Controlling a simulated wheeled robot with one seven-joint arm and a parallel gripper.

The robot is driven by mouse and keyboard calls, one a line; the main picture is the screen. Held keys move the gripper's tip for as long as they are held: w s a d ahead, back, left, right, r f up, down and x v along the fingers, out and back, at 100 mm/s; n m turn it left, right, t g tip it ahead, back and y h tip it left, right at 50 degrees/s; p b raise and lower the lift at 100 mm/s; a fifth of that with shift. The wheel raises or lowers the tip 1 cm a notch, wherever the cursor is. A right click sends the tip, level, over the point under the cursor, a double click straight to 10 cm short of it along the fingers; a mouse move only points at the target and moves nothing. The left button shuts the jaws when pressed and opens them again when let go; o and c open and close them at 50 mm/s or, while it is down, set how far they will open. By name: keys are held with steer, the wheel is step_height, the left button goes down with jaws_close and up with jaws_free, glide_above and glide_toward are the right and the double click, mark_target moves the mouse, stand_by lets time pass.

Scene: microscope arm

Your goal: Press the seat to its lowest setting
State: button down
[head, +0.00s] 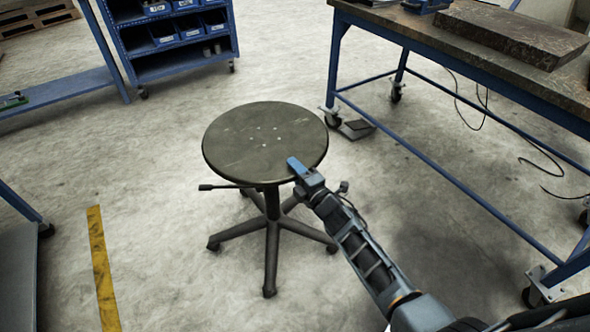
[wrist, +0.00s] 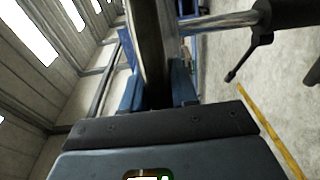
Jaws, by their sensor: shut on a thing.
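The round dark seat (head: 262,138) tops a stool with a black base of several legs (head: 272,240). My gripper (head: 300,168) is shut on the seat's near right rim. In the wrist view the seat (wrist: 153,50) shows edge-on between the blue fingers of my gripper (wrist: 157,88). A length of shiny post (wrist: 222,22) shows between the seat's underside and the black column housing (wrist: 290,18). A thin black lever (head: 212,187) sticks out to the left under the seat; a black rod (wrist: 245,62) also shows in the wrist view. Part of the near rim is hidden by my gripper.
A blue-framed workbench (head: 440,38) on casters stands at the right. A blue shelf with bins (head: 180,45) stands at the back left. A yellow floor stripe (head: 102,265) runs at the left. The floor around the stool is clear.

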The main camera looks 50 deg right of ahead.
step_height(320, 180, down, 11)
steer(key=b, duration=1)
steer(key=shift+r, duration=0.15)
steer(key=c, duration=1)
jaws_free()
steer(key=shift+r, duration=0.1)
steer(key=shift+o, duration=0.2)
steer(key=v, duration=0.7)
steer(key=shift+s+p, duration=0.4)
steer(key=shift+a, duration=0.15)
